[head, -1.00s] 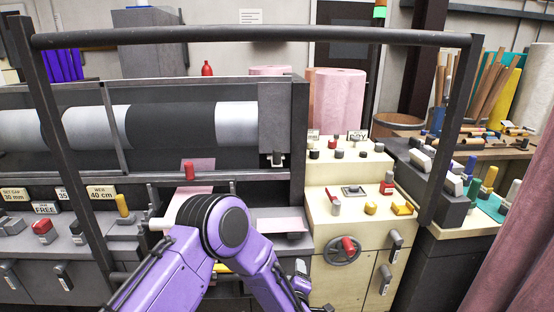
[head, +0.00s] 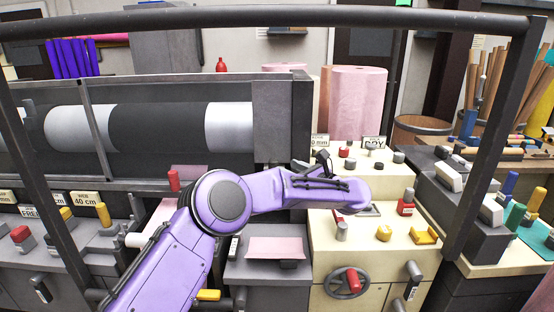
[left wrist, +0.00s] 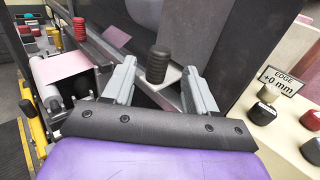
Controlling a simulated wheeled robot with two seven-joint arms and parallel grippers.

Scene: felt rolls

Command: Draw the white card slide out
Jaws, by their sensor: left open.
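In the left wrist view, a black ribbed knob (left wrist: 157,66) stands upright on a pale, whitish plate (left wrist: 178,74), which looks like the white card slide at the machine's right end. My left gripper (left wrist: 160,72) is open, with one grey finger on each side of the knob. I cannot tell whether either finger touches it. Much of the plate is hidden behind the fingers and the knob. In the head view my left arm reaches across to the machine's right end, and its fingers are hard to make out. My right gripper is not in view.
A cream console (head: 330,262) with knobs and a handwheel (head: 334,283) stands just right. An EDGE sign (left wrist: 281,81) is close by. A dark rail (head: 250,15) spans the foreground.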

